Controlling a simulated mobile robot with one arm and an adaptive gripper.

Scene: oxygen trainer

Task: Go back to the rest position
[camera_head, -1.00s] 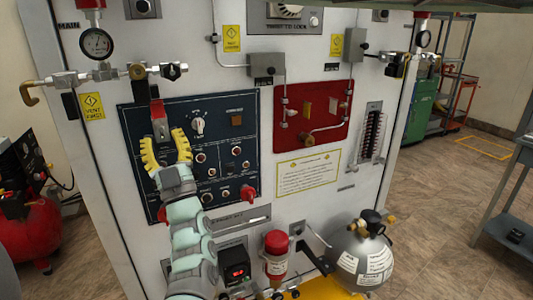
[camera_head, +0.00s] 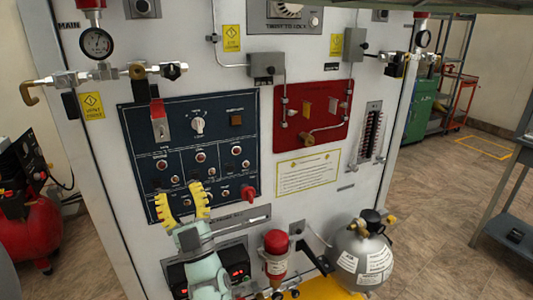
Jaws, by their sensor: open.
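My gripper (camera_head: 183,203) has yellow fingers spread apart and pointing up, with nothing between them. It is in front of the lower part of the dark blue control panel (camera_head: 248,130) on the white trainer cabinet and hides some of the lower knobs. A red guarded switch (camera_head: 158,115) is at the panel's upper left, above my gripper and apart from it. A white rotary knob (camera_head: 198,125) and a red knob (camera_head: 249,193) are also on the panel.
A red panel (camera_head: 325,108) and a gauge (camera_head: 98,43) are on the cabinet. A red canister (camera_head: 276,252) and a silver tank (camera_head: 362,258) stand low, to the right of my arm. A red compressor (camera_head: 40,238) is at left. Floor (camera_head: 440,215) is free at right.

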